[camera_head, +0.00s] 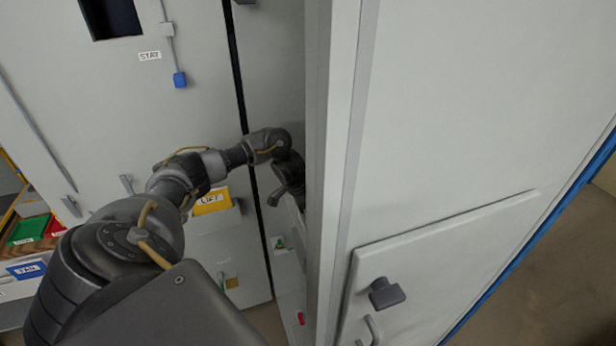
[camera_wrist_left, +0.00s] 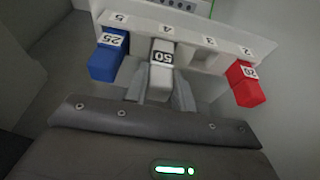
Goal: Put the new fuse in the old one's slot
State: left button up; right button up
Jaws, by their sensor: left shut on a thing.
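In the left wrist view, my left gripper (camera_wrist_left: 160,88) is shut on a grey-white fuse (camera_wrist_left: 161,70) with a "50" label. The fuse is at the white fuse holder (camera_wrist_left: 225,62), lined up with the position marked 4; I cannot tell how deeply it is seated. A blue fuse (camera_wrist_left: 108,58) labelled 25 sits at position 5. A red fuse (camera_wrist_left: 244,84) labelled 20 sits near position 2. No fuse shows at position 3. In the head view, my left arm reaches behind the cabinet edge, which hides the gripper's fingers and the holder. My right gripper is not in view.
A tall grey cabinet panel (camera_head: 470,120) with a dark handle (camera_head: 386,293) stands close on the right. Grey doors are behind my arm, with a yellow "LIFT" bin (camera_head: 212,202). Green (camera_head: 29,229) and blue (camera_head: 26,270) bins are at the left.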

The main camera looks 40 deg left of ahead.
pick_arm(q)
jog(key=shift+f, duration=0.1)
jog(key=shift+f, duration=0.35)
jog(key=o, duration=1)
jog(key=v, duration=1.1)
jog(key=shift+f, duration=0.1)
